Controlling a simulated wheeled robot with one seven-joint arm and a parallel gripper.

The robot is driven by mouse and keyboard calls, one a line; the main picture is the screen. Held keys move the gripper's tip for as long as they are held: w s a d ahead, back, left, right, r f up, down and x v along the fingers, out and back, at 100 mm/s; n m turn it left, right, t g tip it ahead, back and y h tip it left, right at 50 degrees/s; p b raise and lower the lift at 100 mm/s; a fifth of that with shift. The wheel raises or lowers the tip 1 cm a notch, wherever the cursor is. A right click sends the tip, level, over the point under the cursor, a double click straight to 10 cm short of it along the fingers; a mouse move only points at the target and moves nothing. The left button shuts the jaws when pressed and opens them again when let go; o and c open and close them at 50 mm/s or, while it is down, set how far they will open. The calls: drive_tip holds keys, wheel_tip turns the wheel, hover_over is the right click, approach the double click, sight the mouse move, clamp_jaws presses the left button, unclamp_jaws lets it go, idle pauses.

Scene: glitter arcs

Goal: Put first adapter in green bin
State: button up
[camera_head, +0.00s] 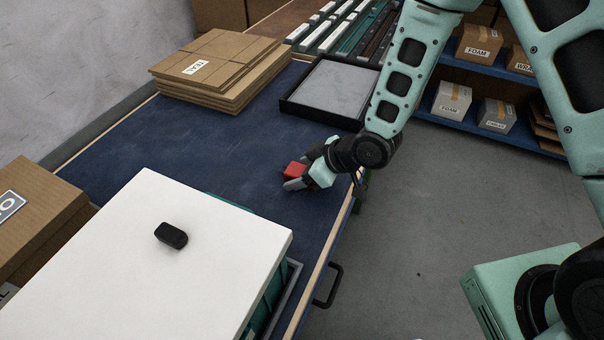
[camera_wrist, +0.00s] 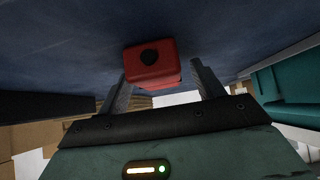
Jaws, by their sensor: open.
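A red block-like piece (camera_head: 294,169) with a dark round spot lies on the blue table. It also shows in the wrist view (camera_wrist: 152,66). My gripper (camera_head: 303,170) is open around or just short of it, with one finger on each side in the wrist view (camera_wrist: 164,78); I cannot tell if they touch it. A small black piece (camera_head: 171,235) lies on the white board at the front. I cannot tell which piece is the first adapter. A teal container (camera_head: 271,300) shows partly under the white board, and teal walls (camera_wrist: 288,98) show at right in the wrist view.
The white board (camera_head: 120,265) covers the front of the blue table (camera_head: 215,150). Flat cardboard (camera_head: 215,70) and a black-rimmed grey tray (camera_head: 333,92) stand farther back. Boxes sit on a blue shelf (camera_head: 475,124) at right. The table's left middle is clear.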

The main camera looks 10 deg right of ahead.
drive_tip(key=c, duration=1.2)
